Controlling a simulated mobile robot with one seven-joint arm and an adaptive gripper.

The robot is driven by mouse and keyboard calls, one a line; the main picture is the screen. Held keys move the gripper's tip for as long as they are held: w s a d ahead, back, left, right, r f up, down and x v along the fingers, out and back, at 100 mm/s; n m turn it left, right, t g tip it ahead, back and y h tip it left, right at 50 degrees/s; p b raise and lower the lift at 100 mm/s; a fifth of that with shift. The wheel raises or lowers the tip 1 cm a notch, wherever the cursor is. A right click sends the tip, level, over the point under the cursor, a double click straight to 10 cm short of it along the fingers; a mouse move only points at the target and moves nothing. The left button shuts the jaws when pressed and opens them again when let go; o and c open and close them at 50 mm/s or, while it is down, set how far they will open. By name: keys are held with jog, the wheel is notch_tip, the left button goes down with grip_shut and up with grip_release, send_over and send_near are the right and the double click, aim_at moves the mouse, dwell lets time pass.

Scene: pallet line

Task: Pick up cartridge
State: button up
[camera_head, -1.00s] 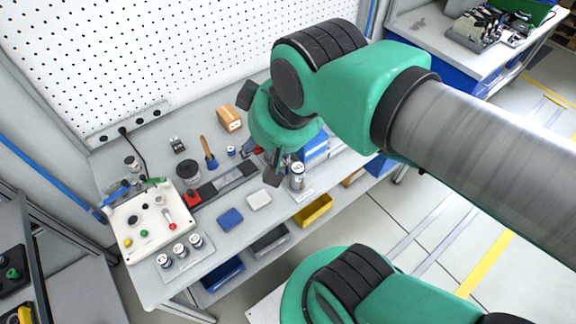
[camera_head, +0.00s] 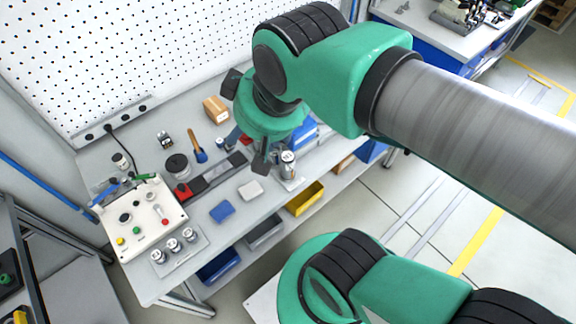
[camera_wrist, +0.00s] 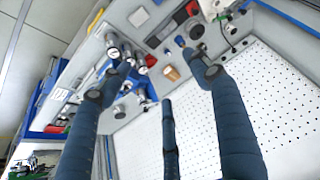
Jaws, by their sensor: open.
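A silver cylinder with a dark top, which looks like the cartridge (camera_head: 288,164), stands upright on a small pale plate near the bench's front edge. My gripper (camera_head: 250,148) is open, above the bench just left of this cylinder; the arm's wrist hides part of it. In the wrist view my gripper (camera_wrist: 160,78) shows long dark-blue fingers spread apart with nothing held between them. A silver cylinder (camera_wrist: 113,52) shows there beside the left fingertip, partly hidden by it. Whether a finger touches it, I cannot tell.
Three similar cylinders (camera_head: 174,245) stand on a plate at the front left, by a white control box (camera_head: 143,214). A blue block (camera_head: 222,211), a white block (camera_head: 250,189) and a cardboard box (camera_head: 216,109) lie on the bench. A pegboard (camera_head: 130,55) rises behind.

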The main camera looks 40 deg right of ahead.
jog(key=m+t+y+b, duration=0.5)
jog(key=m+t+y, duration=0.5)
jog(key=m, duration=1.9)
send_near(288, 166)
jog(key=s+d+f+g, duration=0.1)
jog(key=d+f, duration=0.2)
jog(key=d, duration=0.1)
jog(key=shift+s+a+r+y, duration=0.1)
jog(key=shift+a+r+y, duration=0.1)
jog(key=shift+y, duration=0.2)
jog(key=shift+b+x, duration=0.6)
jog(key=shift+x, duration=3.7)
jog(key=shift+f, duration=0.1)
